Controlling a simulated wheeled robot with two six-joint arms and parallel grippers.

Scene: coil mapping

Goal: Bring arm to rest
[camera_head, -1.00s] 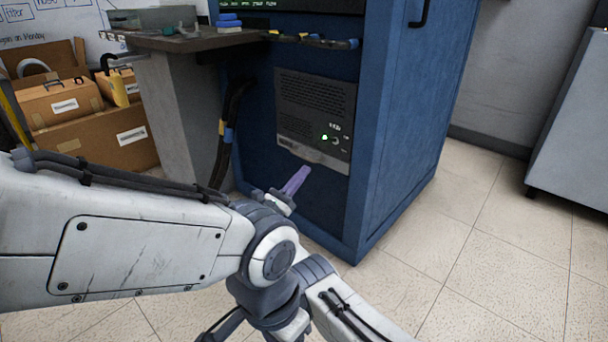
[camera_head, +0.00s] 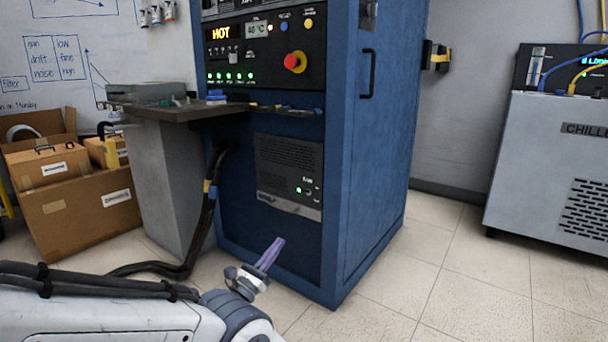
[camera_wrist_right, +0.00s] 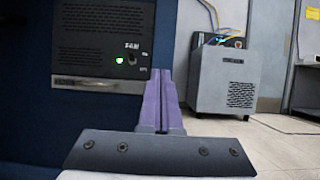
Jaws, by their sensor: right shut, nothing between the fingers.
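My right gripper (camera_head: 272,252) shows in the head view low in front of the blue cabinet (camera_head: 372,170). Its purple fingers are closed together and hold nothing. In the right wrist view the closed fingers (camera_wrist_right: 161,90) point forward, with the cabinet's grey panel (camera_wrist_right: 104,40) and its green light to their left. The fingers appear apart from the panel. A white arm link of mine fills the lower left of the head view. My left gripper is not in view.
A bench (camera_head: 185,112) stands left of the cabinet, with black cables (camera_head: 208,205) hanging beside it. Cardboard boxes (camera_head: 85,212) are at the far left. A grey chiller (camera_head: 545,165) stands at the right. The tiled floor (camera_head: 440,270) between cabinet and chiller is clear.

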